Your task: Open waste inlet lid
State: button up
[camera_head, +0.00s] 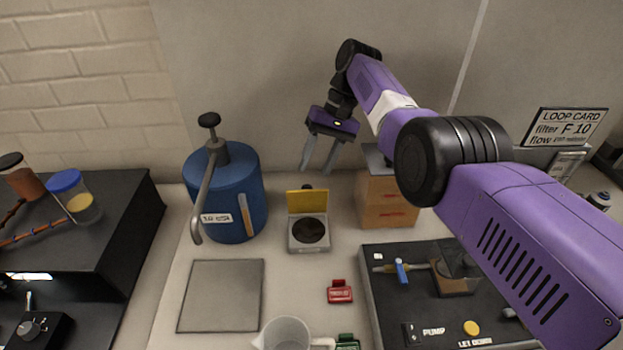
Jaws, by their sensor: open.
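The waste inlet appears to be the small grey box (309,247) with a dark round opening, in the middle of the bench. Its yellow lid (307,202) stands upright at the back edge, so the opening is uncovered. My gripper (318,168) is open and empty, with its fingers pointing down. In the picture it is above and slightly right of the yellow lid, and apart from it. My purple arm reaches in from the right.
A blue tank (224,192) with a pump handle and a bent spout stands left of the box. A dark pump panel (440,290), a red tag (340,292), a clear jug (286,335) and a flat grey plate (221,296) lie nearer.

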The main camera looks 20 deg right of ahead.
jog(key=shift+b+v, duration=0.55)
jog(key=shift+v, duration=1.05)
